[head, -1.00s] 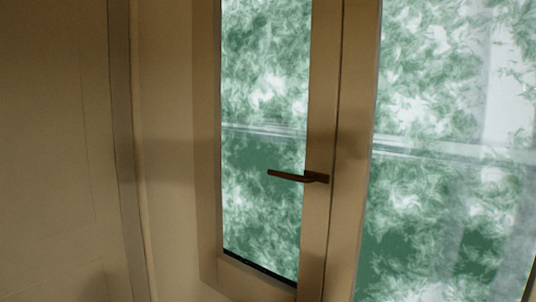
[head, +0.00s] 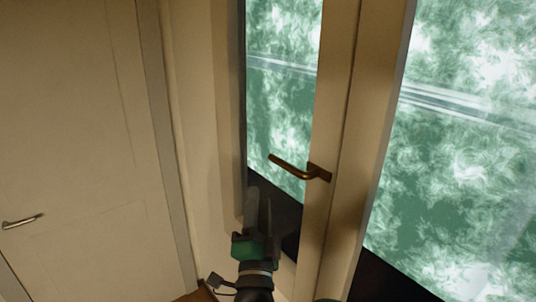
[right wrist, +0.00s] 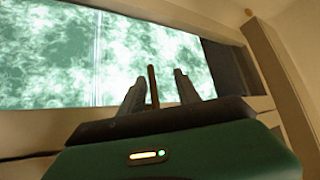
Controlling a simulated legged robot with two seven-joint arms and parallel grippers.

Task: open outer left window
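The left window (head: 286,112) is a tall pane in a cream frame and looks shut. Its brown lever handle (head: 290,167) sits on the right side of its frame and points left, tilted slightly up. My right gripper (head: 258,212) is below and left of the handle in the head view, fingers pointing up. In the right wrist view my right gripper (right wrist: 160,88) has its fingers spread. A thin brown bar, which looks like the handle (right wrist: 153,85), shows in the gap between them; I see no contact. My left gripper is not in view.
Another large window pane (head: 455,150) is to the right. A cream door (head: 75,130) with a metal handle (head: 22,221) is at the left, with a narrow wall between door and window. Dark strips run along the bottom of the panes.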

